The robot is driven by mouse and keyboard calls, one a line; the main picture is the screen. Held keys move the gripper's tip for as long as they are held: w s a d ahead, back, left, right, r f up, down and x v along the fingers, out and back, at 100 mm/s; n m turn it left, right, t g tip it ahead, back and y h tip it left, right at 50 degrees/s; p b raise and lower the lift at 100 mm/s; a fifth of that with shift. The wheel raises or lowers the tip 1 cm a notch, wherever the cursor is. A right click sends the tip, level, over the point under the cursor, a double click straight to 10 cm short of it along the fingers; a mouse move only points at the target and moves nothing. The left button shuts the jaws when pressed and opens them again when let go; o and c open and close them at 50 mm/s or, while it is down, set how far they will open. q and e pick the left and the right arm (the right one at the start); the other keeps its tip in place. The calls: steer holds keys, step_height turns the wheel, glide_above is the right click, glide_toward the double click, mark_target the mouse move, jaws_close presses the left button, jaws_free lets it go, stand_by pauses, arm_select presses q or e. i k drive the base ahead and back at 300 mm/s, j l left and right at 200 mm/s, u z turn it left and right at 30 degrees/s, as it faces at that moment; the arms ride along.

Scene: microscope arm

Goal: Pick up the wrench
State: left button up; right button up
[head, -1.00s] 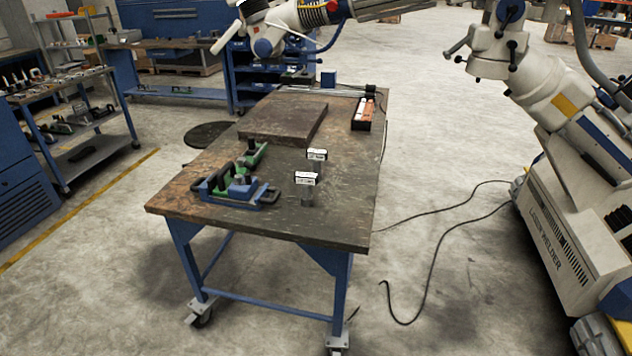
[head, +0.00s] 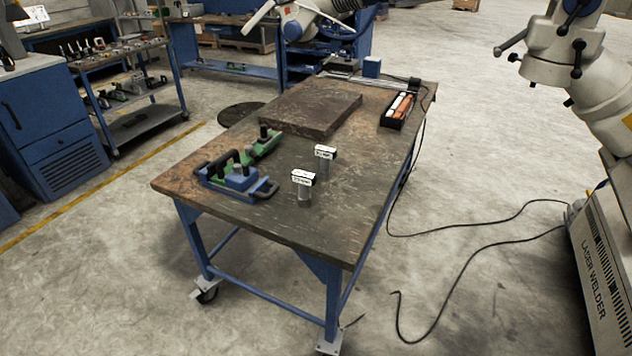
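I cannot make out a wrench for certain in the head view. A blue and green tool with black handles (head: 240,179) lies at the near left of the worktable (head: 345,225). Small tools on the shelf cart at the back left are too small to tell apart. Neither of my grippers is in view.
A laser welder (head: 605,260) stands at right, with cables on the floor. Floor in front is clear.

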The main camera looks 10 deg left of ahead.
mark_target(305, 180)
steer(key=i+l, duration=0.15)
steer(key=l, duration=0.15)
steer(key=i+l+u, duration=0.1)
steer(key=l, duration=0.2)
steer(key=i+l, duration=0.5)
steer(key=i+l+u, duration=0.15)
steer(key=l, duration=0.35)
steer(key=i, duration=0.1)
